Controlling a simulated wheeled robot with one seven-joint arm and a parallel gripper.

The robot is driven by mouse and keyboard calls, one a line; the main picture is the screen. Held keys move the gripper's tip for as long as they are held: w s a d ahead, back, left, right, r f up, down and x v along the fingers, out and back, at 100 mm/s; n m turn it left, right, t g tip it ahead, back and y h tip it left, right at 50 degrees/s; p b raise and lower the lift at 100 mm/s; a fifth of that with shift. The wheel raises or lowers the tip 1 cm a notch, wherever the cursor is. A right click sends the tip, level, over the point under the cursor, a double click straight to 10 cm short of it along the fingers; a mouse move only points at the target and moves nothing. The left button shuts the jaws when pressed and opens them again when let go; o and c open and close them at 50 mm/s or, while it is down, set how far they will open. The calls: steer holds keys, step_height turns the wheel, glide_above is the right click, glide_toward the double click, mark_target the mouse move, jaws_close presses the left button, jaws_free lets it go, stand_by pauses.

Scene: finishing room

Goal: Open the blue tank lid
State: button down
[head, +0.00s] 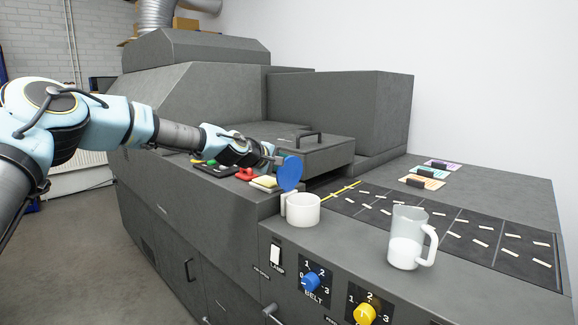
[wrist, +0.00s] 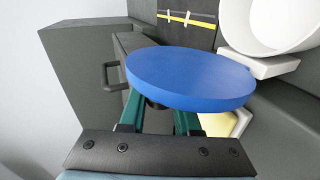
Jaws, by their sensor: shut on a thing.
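The blue lid (head: 290,172) is a round disc standing steeply tilted just above the left rim of a small white tank (head: 303,210). The tank's top looks uncovered. My gripper (head: 275,158) is at the lid's left side. In the wrist view the green fingers (wrist: 158,108) are shut on a dark knob on the underside or back of the blue lid (wrist: 190,78). The disc hides the fingertips partly. The white tank (wrist: 262,22) shows at the upper right, with a white bracket (wrist: 272,66) below it. I cannot tell whether a hinge joins lid and tank.
A clear mug (head: 407,240) stands right of the tank on the machine ledge. A dark belt (head: 440,222) with pale strips lies behind. A handled cover (head: 315,152), a red control (head: 244,174) and a yellow pad (head: 266,183) are close to my gripper. Knobs (head: 312,281) line the front.

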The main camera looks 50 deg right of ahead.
steer(key=c, duration=0.6)
jaws_free()
steer(key=shift+a, duration=0.15)
steer(key=shift+b+v, duration=1.95)
steer(key=shift+v, duration=3.3)
steer(key=shift+w+r, duration=0.1)
